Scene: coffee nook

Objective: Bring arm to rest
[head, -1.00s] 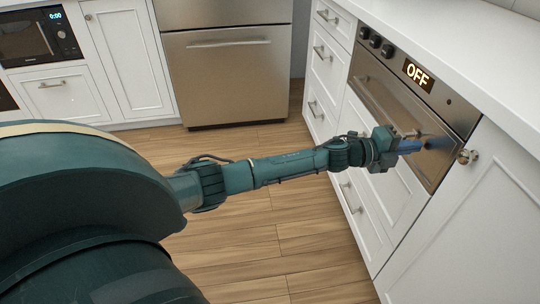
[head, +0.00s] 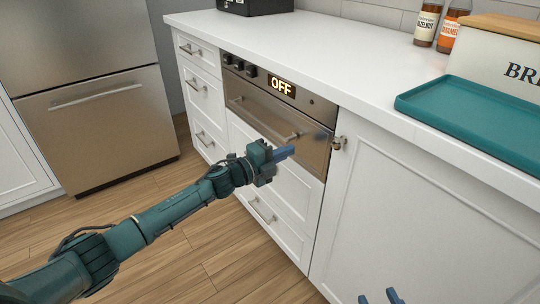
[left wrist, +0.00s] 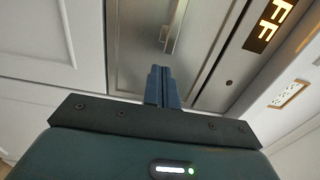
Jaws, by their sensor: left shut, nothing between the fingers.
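My left arm comes in from the lower left in the head view. Its gripper (head: 284,153) is shut and empty, with the blue fingertips pointing right, in front of the lower part of the built-in oven (head: 262,122). I cannot tell the exact gap to the oven front. In the left wrist view the blue fingers (left wrist: 163,88) are together, with the oven's front and handle beyond them. Only the blue fingertips of my right gripper (head: 380,298) show at the bottom edge of the head view, with a gap between them; the rest is out of view.
The oven's display (head: 282,86) reads OFF. A white counter (head: 340,65) runs above it, with a teal tray (head: 480,118), a bread box (head: 500,62) and syrup bottles (head: 428,22). A steel refrigerator (head: 98,125) stands at left. Wooden floor (head: 170,240) is clear.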

